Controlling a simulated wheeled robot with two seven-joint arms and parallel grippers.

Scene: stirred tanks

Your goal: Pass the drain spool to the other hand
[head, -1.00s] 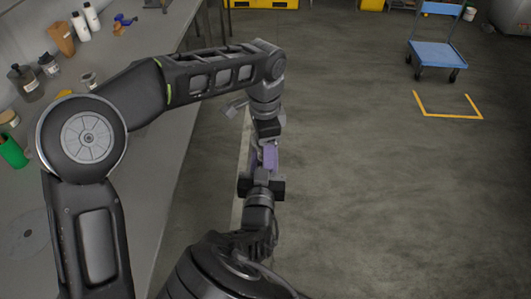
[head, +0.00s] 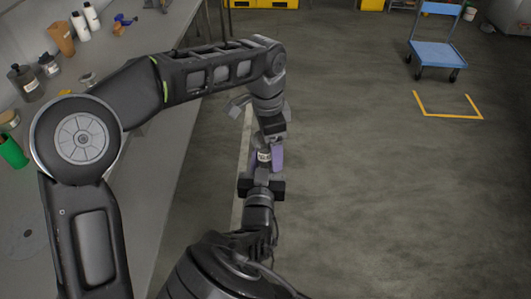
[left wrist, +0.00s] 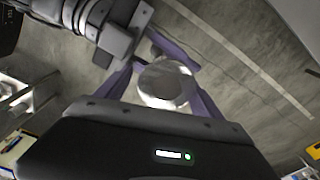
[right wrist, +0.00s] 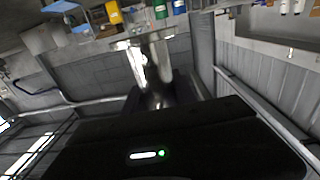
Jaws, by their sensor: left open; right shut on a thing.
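The drain spool (head: 263,156) is a small shiny metal piece held in the air between my two grippers in the head view. In the right wrist view the spool (right wrist: 149,65) stands out from my right gripper (right wrist: 158,98), which is shut on it. My left gripper (head: 268,153) faces it from above in the head view. In the left wrist view the spool's round end (left wrist: 165,84) lies between the spread purple fingers of my left gripper (left wrist: 162,90), which is open. I cannot tell whether either finger touches it.
The grey bench (head: 165,150) on the left carries bottles, a green cup (head: 12,152) and other small items. Open floor lies to the right. A blue cart (head: 438,55) stands far off at the back right.

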